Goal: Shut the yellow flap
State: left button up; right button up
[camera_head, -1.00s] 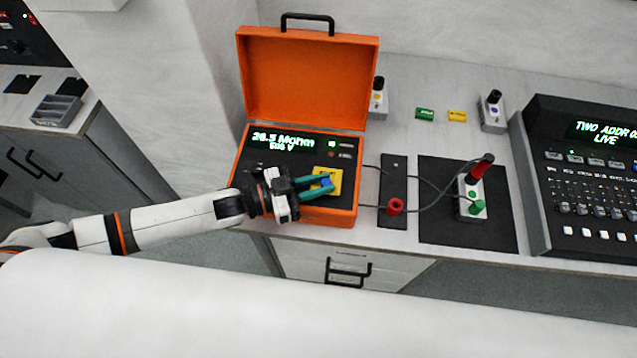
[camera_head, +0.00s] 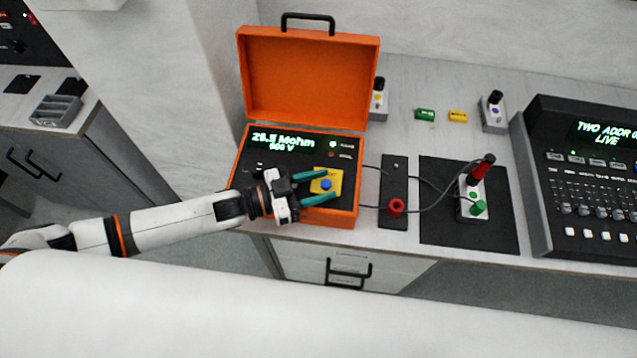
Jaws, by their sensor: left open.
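A yellow square piece (camera_head: 333,176) with a blue button (camera_head: 326,184) in it sits on the dark panel of the open orange case (camera_head: 347,216). I cannot tell whether this yellow piece is the flap itself or a plate around the button. My left gripper (camera_head: 329,186) reaches in from the left with its green fingers spread apart. One finger lies above the blue button and the other below it, with nothing held between them. My right gripper is not in view.
The case lid (camera_head: 310,80) stands up at the back. Dark leads run right to a black strip (camera_head: 394,170) with a red plug (camera_head: 396,206), and to a small box on a black mat (camera_head: 440,228). A mixing console (camera_head: 590,180) stands at the far right.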

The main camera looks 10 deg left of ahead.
pick_arm(q)
jog(key=b+v, duration=0.2)
jog(key=v, duration=1)
